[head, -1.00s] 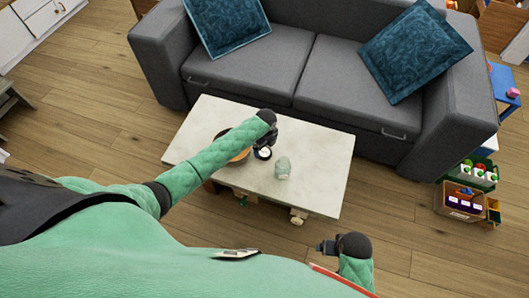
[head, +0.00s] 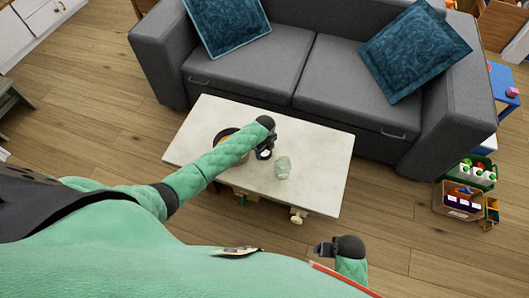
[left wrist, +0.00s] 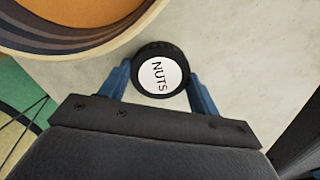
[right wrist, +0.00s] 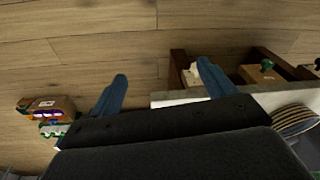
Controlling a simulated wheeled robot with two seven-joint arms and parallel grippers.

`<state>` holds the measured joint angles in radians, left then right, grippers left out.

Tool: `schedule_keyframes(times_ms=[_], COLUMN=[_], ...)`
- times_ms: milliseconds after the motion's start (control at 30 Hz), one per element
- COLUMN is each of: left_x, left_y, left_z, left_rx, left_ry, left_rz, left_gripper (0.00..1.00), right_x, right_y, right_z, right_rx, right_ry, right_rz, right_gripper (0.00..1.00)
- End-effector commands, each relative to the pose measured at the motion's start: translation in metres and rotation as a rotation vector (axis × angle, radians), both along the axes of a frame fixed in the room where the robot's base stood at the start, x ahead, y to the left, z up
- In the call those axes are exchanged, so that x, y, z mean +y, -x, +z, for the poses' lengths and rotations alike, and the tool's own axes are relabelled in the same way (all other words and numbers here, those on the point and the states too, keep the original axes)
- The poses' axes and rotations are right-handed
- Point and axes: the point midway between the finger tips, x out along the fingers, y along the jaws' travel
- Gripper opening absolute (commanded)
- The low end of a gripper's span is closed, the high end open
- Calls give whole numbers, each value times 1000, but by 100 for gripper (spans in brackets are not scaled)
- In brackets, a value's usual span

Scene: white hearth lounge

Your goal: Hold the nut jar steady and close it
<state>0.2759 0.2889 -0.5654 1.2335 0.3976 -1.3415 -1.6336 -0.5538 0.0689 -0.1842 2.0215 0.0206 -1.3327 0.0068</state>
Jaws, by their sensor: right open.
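The nut jar (head: 283,167) is a pale green, see-through jar standing on the low white table. Its round lid (left wrist: 158,78), black-rimmed with a white NUTS label, is apart from the jar, to its left in the head view (head: 264,155). My left gripper (left wrist: 159,72) is over the table, its blue fingers on either side of the lid, close to its rim. I cannot tell whether they press on it. My right gripper (right wrist: 160,70) is open and empty, low to the right of the table, away from the jar; it also shows in the head view (head: 318,248).
A round bowl (left wrist: 90,30) with an orange-brown inside stands beside the lid, partly behind my left arm. The white table (head: 325,150) is clear right of the jar. A grey sofa (head: 345,75) stands behind it. Boxes (head: 460,200) are on the floor at right.

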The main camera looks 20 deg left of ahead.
Motion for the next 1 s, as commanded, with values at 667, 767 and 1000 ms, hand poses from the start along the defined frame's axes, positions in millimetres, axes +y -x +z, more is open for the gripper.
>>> schedule_keyframes(times_ms=[667,767,1000], left_x=[0,0,0], left_y=[-1,-1,-1], left_z=[44,63,93], left_rx=[-3,-4,-2], left_ry=[0,0,0], left_rz=[-2,-3,-1], left_gripper=[40,40,40], right_x=[1,2,2], right_y=[-1,0,1], right_z=[31,43,65], right_rx=[-3,-4,-4], right_ry=[-5,-7,-10], right_rz=[-1,-1,0], right_gripper=[82,82,82])
